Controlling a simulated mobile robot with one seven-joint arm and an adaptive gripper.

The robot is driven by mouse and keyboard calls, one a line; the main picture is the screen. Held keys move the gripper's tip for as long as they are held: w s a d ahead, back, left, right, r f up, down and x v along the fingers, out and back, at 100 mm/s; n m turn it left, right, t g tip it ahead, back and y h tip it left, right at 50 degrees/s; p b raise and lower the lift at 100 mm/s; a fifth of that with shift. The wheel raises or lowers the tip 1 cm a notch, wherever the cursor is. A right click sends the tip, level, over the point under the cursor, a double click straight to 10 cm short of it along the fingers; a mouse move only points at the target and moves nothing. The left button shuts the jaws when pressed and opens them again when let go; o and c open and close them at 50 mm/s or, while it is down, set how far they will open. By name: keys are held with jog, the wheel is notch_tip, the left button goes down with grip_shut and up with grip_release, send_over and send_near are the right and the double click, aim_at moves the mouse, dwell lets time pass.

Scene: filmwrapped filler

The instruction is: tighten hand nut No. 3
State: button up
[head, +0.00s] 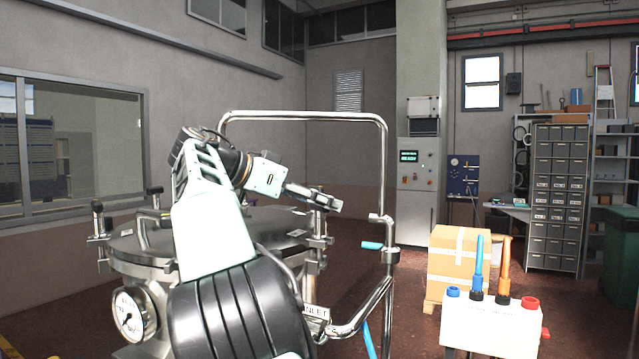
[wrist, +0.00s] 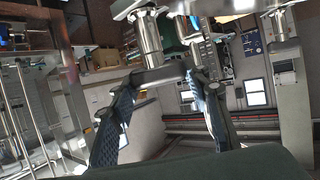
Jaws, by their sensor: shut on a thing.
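A round steel vessel lid (head: 272,222) lies under my arm in the head view, with clamps and hand nuts around its rim. My gripper (head: 328,204) reaches over the lid to the clamp at its right edge. In the wrist view my gripper (wrist: 164,80) has a dark padded finger on each side of the cross-bar of a hand nut (wrist: 160,76), and is shut on it. A bright steel cylinder (wrist: 149,38) adjoins the bar. I cannot read a number on this nut. Another hand nut (head: 97,208) stands at the lid's left edge.
A bent steel tube frame (head: 385,160) rises behind and right of the vessel, with a teal-handled valve (head: 373,245) on it. A pressure gauge (head: 133,313) is on the vessel's front. A white box with blue and orange levers (head: 490,325) and a carton (head: 458,262) stand at right.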

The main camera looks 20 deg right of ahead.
jog(key=shift+r+m+g+p, duration=0.1)
jog(key=shift+m+g+p, duration=0.4)
jog(key=shift+p, duration=0.35)
jog(key=shift+g, duration=0.3)
jog(key=o, duration=1.2)
jog(key=shift+a, duration=0.1)
jog(key=shift+f+b, duration=0.3)
jog(key=shift+b, duration=0.1)
